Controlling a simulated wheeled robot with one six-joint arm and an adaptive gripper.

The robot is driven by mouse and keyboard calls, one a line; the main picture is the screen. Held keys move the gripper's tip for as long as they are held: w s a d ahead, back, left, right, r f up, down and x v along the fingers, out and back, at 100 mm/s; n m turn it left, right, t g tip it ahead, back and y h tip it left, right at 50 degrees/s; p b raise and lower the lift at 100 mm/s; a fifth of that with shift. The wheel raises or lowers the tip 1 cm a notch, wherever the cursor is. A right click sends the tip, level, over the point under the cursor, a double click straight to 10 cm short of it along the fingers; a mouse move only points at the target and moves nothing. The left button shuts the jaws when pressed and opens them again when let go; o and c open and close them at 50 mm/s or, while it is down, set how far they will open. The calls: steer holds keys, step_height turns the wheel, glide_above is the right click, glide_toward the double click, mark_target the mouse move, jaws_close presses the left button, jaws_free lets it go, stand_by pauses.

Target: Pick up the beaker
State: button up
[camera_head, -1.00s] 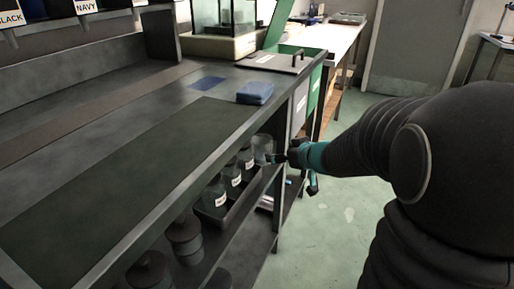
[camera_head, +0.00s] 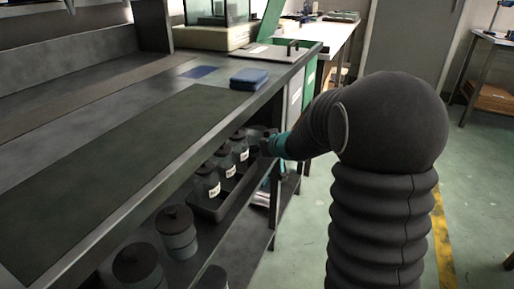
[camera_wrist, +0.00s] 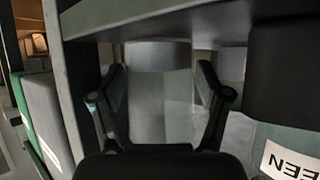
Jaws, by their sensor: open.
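The beaker (camera_wrist: 158,75) is a clear, greyish cylinder standing upright in the middle of the wrist view. My gripper (camera_wrist: 160,95) is open, with one finger on each side of the beaker in that view. A gap shows between each finger and the glass, and I cannot tell how deep the beaker sits between them. In the head view my gripper (camera_head: 267,145) is at the far end of the shelf under the bench top, beside the row of jars. It mostly hides the beaker there.
Labelled, dark-lidded jars (camera_head: 224,165) stand in a black tray (camera_head: 208,212) on the lower shelf; one jar (camera_wrist: 285,75) is close at right in the wrist view. The bench edge (camera_wrist: 200,18) runs just above. A blue box (camera_head: 249,79) lies on top.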

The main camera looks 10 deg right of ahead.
steer(key=shift+w+a+f, duration=0.1)
steer(key=shift+w+f, duration=0.1)
steer(key=shift+w, duration=0.1)
steer(key=shift+c, duration=0.3)
steer(key=c, duration=0.8)
steer(key=shift+r, duration=0.15)
steer(key=shift+r+p, duration=1.15)
steer(key=shift+r, duration=0.6)
steer(key=shift+s+d+f+p, duration=0.2)
steer(key=shift+s+d, duration=0.85)
steer(key=shift+s, duration=1.75)
steer(key=shift+s+d+r+p, duration=0.25)
steer(key=shift+s+d, duration=0.75)
steer(key=shift+s, duration=1.8)
steer(key=shift+s+d+f+p, duration=0.25)
steer(key=shift+s+d, duration=0.8)
steer(key=shift+s, duration=1.75)
steer(key=shift+r, duration=0.1)
steer(key=shift+r, duration=0.1)
